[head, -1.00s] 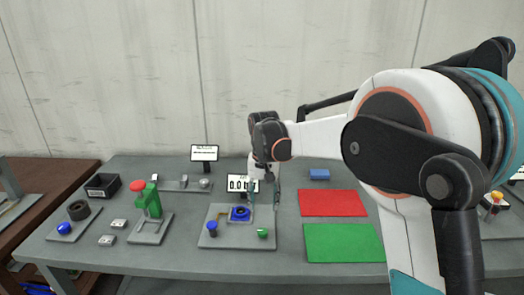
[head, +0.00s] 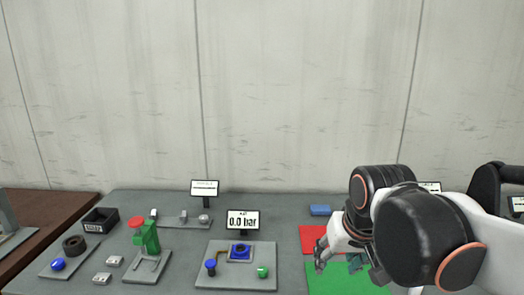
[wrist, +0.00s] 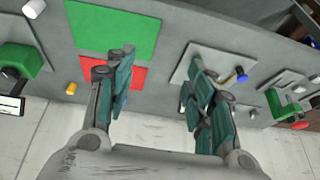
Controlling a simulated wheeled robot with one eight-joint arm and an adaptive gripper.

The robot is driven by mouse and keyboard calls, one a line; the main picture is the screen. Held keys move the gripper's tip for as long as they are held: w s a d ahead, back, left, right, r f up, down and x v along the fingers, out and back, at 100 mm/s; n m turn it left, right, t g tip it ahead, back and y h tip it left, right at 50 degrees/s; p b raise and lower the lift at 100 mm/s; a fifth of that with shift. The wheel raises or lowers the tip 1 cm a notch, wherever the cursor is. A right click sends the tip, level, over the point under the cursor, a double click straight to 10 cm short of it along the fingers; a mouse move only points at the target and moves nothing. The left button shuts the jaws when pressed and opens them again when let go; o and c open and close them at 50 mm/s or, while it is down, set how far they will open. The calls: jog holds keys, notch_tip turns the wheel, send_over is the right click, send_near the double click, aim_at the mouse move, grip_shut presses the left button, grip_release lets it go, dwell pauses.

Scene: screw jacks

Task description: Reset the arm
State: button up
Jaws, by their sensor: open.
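My gripper (head: 322,254) is open and empty in the head view, above the green mat (head: 345,280) at the right of the table. My arm comes in from the right and hides part of the red mat (head: 313,238). In the wrist view my gripper (wrist: 158,95) has its two teal fingers spread wide, with nothing between them. The green mat (wrist: 115,25) and the red mat (wrist: 132,72) show beyond the left finger, and a grey plate (wrist: 190,62) with a blue-ended part lies near the right finger.
Left of my gripper stands a plate (head: 222,281) with a blue square part and green knob, behind it a 0.0 bar display (head: 242,220). A green and red screw jack (head: 146,238), black bin (head: 98,222) and black ring (head: 74,244) stand left.

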jog(key=s+d+f+t, duration=0.2)
jog(key=s+d+f, duration=0.2)
jog(key=s, duration=0.6)
jog(key=shift+h, duration=0.3)
